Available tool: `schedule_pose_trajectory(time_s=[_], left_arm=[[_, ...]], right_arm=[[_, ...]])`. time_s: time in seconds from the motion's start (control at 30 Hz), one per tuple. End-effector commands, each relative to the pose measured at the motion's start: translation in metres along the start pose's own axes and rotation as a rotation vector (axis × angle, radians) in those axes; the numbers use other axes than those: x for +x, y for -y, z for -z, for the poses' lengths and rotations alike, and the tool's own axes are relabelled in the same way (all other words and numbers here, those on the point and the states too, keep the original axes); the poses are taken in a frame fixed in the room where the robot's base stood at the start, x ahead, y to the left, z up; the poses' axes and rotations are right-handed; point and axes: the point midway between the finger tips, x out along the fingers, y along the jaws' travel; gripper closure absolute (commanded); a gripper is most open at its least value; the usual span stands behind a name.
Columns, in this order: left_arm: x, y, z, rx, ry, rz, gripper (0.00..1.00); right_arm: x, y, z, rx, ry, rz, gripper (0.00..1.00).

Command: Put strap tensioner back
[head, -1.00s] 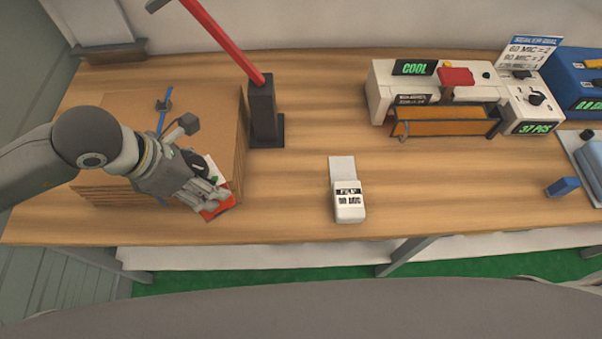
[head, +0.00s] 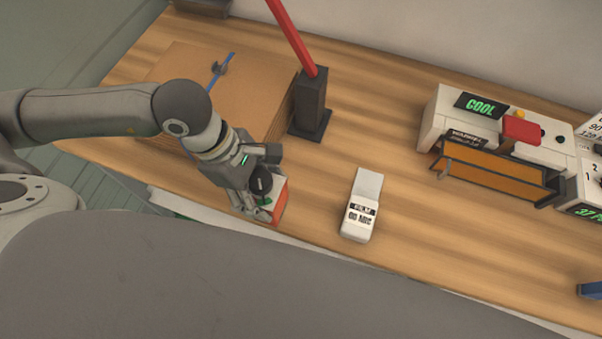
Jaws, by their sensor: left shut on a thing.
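The strap tensioner is most likely the red and white thing (head: 279,200) at my left gripper (head: 258,207), low in the head view near the table's front edge. My left gripper is shut on it, and the fingers and wrist hide much of it. I cannot tell whether it touches the table. A stack of brown cardboard (head: 190,62) with a blue strap (head: 222,68) and a dark buckle across it lies behind my left arm. A dark stand (head: 311,100) with a red lever (head: 290,35) stands right of the stack. My right gripper is not in view.
A white film gauge (head: 361,208) lies on the wooden table (head: 420,225), right of my left gripper. A white sealer (head: 505,130) with an orange front bar and a "COOL" display stands at the back right. A blue block (head: 591,290) shows at the right edge. Table around the gauge is clear.

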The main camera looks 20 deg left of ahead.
Motion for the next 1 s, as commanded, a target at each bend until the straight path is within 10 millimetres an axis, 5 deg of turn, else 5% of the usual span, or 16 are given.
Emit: schedule_pose_trajectory(time_s=[0.5,0.77,1.0], left_arm=[[0.019,-0.029,0.000,0.004,0.003,-0.005,0.89],[0.031,-0.071,-0.005,0.001,0.003,0.000,0.89],[0.065,-0.100,0.003,-0.001,0.002,0.001,0.89]], right_arm=[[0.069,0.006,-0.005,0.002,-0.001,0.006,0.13],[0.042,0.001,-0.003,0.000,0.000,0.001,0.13],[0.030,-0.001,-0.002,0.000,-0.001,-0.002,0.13]])
